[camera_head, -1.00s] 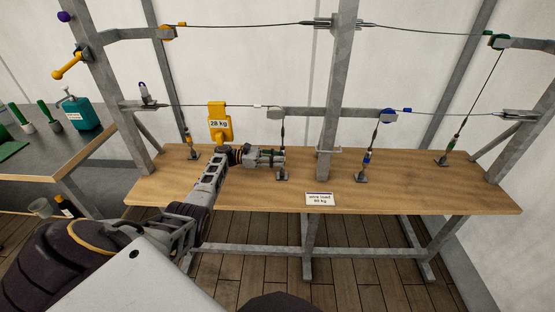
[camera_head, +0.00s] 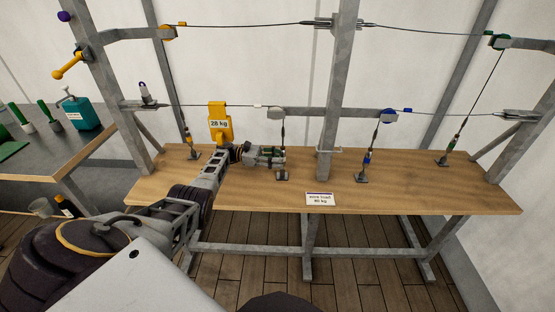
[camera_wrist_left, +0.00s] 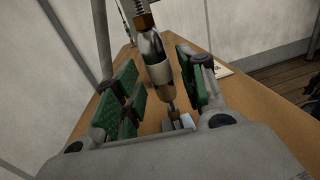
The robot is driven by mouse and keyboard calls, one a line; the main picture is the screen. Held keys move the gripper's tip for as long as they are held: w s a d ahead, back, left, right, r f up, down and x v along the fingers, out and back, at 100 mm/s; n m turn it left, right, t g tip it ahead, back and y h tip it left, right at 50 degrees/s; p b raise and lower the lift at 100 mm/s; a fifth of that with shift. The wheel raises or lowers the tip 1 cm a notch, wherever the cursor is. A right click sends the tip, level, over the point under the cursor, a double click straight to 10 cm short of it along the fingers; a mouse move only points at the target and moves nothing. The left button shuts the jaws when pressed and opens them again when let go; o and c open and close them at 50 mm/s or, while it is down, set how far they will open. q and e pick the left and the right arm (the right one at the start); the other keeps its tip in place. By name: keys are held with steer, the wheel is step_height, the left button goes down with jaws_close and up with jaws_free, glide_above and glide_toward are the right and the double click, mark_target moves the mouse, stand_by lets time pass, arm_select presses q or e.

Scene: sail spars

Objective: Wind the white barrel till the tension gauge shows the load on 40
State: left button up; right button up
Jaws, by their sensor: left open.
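The barrel with the white band (camera_wrist_left: 163,73) is a metal turnbuckle body standing at a slant on a wire, with a brass-coloured fitting at its top. My left gripper (camera_wrist_left: 160,82) is open, with its green-padded fingers on either side of the barrel. A gap shows between the barrel and the right-hand pad; contact on the left side is unclear. In the head view the left gripper (camera_head: 275,157) is at the barrel's wire, and hides much of the barrel. My right gripper is not in view.
Other wires carry fittings marked yellow (camera_head: 190,141), blue (camera_head: 367,159) and green (camera_head: 454,143). A grey upright (camera_head: 334,100) stands right of the gripper. A small printed label (camera_head: 320,199) lies at the wooden bench's (camera_head: 430,195) front edge. The bench front is otherwise clear.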

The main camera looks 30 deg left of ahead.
arm_select(q)
steer(key=n+t+y, duration=0.3)
steer(key=y, duration=0.1)
steer(key=s+d+n+t+y, duration=0.1)
steer(key=n+t+y, duration=0.3)
steer(key=y, duration=0.1)
steer(key=n+t+y, duration=0.3)
steer(key=n+y, duration=0.1)
steer(key=shift+s+d+y, duration=0.15)
steer(key=shift+d+y, duration=0.15)
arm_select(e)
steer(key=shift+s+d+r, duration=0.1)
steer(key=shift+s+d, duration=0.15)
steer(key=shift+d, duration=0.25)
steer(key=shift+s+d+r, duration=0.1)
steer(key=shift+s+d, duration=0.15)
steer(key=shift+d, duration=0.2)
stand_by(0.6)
